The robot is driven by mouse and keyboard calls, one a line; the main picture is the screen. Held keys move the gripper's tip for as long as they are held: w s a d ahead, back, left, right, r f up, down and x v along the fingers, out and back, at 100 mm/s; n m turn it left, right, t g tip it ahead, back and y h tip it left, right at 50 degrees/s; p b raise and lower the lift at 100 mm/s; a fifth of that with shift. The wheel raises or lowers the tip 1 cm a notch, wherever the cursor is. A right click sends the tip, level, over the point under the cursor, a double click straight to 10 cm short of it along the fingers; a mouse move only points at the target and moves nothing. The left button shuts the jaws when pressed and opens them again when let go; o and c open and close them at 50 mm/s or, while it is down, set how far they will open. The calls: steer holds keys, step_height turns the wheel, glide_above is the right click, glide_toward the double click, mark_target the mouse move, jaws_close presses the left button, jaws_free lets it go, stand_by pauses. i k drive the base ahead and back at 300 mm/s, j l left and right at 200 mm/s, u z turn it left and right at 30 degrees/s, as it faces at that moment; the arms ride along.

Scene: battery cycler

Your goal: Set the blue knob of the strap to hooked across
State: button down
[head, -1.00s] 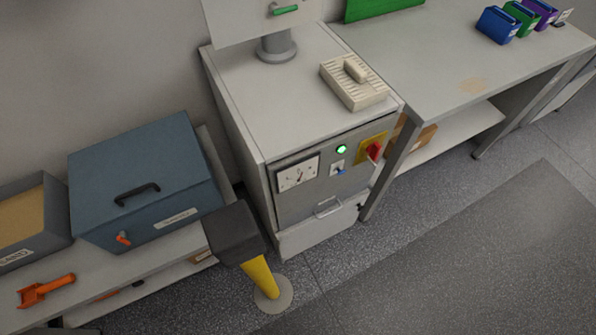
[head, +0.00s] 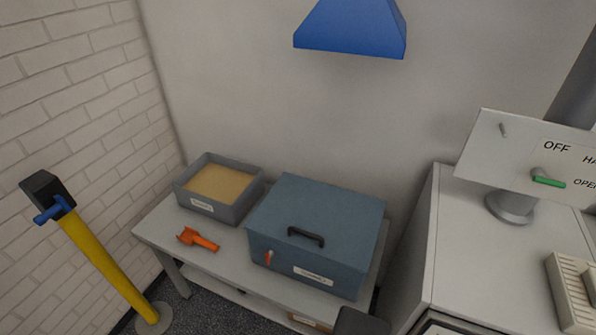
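The blue knob (head: 49,214) is at the front of the black head (head: 45,188) of a yellow post at the left, by the brick wall. The yellow post (head: 105,268) stands on a round grey base and looks tilted in the picture. A dark block (head: 361,322) at the bottom edge looks like the top of a second post, mostly cut off. I see no strap stretched between the two in this view. My gripper is not in view.
A table (head: 152,228) against the wall holds a sand tray (head: 208,212), an orange tool (head: 198,240) and a blue-grey lidded box (head: 318,235). A blue hood (head: 352,28) hangs above. A grey cabinet (head: 470,270) with a sign panel (head: 515,160) stands right.

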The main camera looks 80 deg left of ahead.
mark_target(40, 220)
steer(key=u, duration=3.25)
